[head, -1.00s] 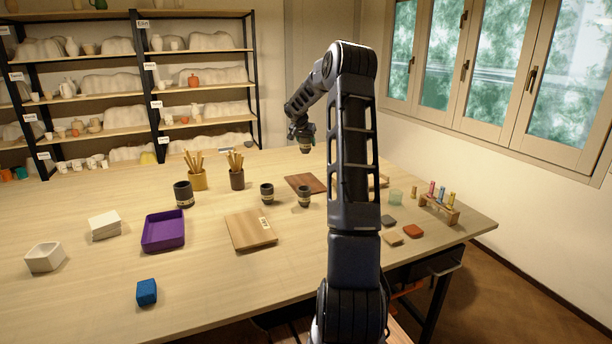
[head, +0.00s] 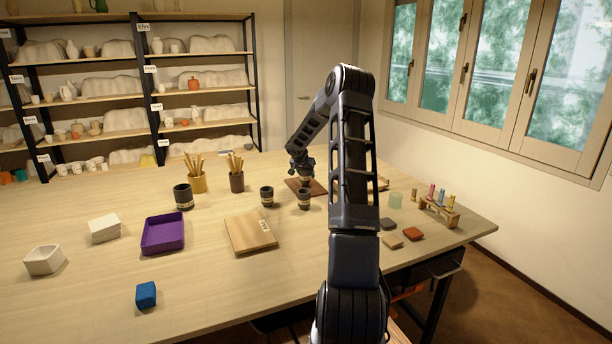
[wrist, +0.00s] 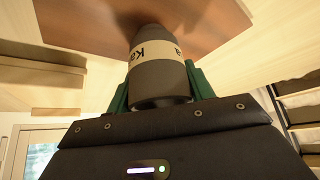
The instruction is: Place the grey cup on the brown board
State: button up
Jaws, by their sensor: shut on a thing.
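The grey cup (wrist: 160,78) has a cream label band with dark letters. My gripper (wrist: 160,88), with green fingers, is shut on the cup's sides in the wrist view. In the head view my gripper (head: 303,173) is low over the reddish-brown board (head: 317,187), which lies flat at the back of the table. The board also shows in the wrist view (wrist: 100,22), beyond the cup's far end. I cannot tell whether the cup touches the board. The arm hides part of the scene to its right.
Two dark cups (head: 267,196) (head: 304,199) stand just in front of the board. A larger dark cup (head: 184,196), two holders of sticks (head: 237,181), a purple tray (head: 148,247) and a pale board (head: 245,235) are to the left. Small tiles (head: 413,233) and a rack (head: 440,211) are right.

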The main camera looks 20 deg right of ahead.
jog(key=shift+f, duration=0.2)
jog(key=shift+f, duration=0.1)
jog(key=o, duration=1)
jog(key=shift+o, duration=0.2)
